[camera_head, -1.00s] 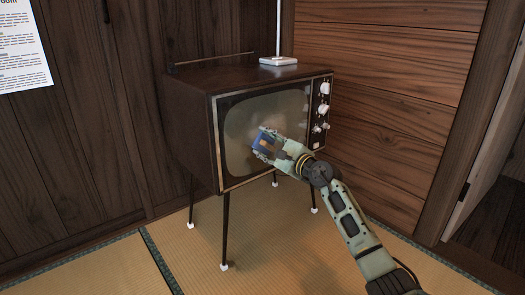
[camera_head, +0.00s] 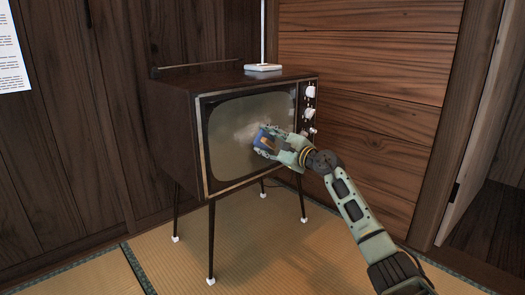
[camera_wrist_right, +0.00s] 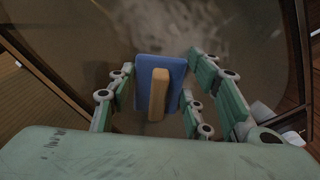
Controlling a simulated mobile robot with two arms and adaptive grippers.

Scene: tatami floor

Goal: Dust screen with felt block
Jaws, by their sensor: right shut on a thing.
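The television's screen (camera_head: 232,129) is greyish, with a pale dusty smear near its middle, beside my right gripper. The screen also fills the upper part of the right wrist view (camera_wrist_right: 225,25). My right gripper (camera_head: 264,142) is shut on a felt block (camera_head: 260,138), at the lower right part of the screen. In the right wrist view the block (camera_wrist_right: 145,70) is blue with a tan wooden handle, between the fingers. The block's felt face is hidden, and I cannot tell if it touches the glass. My left gripper is not in view.
The dark wooden television cabinet (camera_head: 175,140) stands on thin white-tipped legs on the tatami floor (camera_head: 255,255). White knobs (camera_head: 309,92) line its right front. A white-based stand (camera_head: 263,68) is on top. Wooden walls are close behind and to the right.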

